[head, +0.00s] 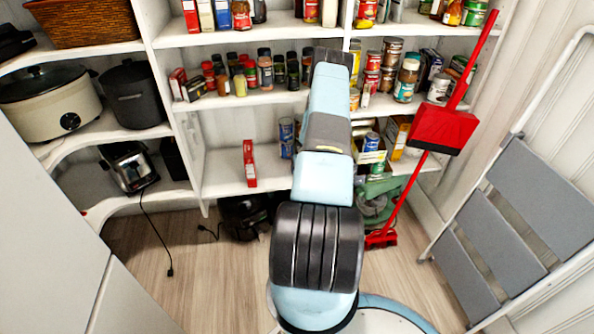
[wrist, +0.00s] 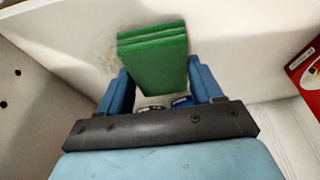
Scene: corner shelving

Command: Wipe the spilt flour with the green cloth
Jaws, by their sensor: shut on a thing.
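The green cloth (wrist: 152,58) shows in the wrist view as a thick folded block. My gripper (wrist: 158,82) is shut on it, with one blue finger at each side. The cloth is in front of a white shelf surface (wrist: 230,45); I cannot tell whether it touches it. A faint speckled brownish patch (wrist: 104,48) lies on the white surface just left of the cloth. It may be the spilt flour, but it is too faint to be sure. In the head view my arm reaches toward the shelves and hides the cloth; I see no flour there.
Two can tops show below the cloth, one on the left (wrist: 151,108) and a blue one (wrist: 182,101). A red box (wrist: 304,72) is at the right. Jars and cans crowd the shelves beside my arm. A red dustpan (head: 442,129) and a folded stepladder (head: 500,235) stand right.

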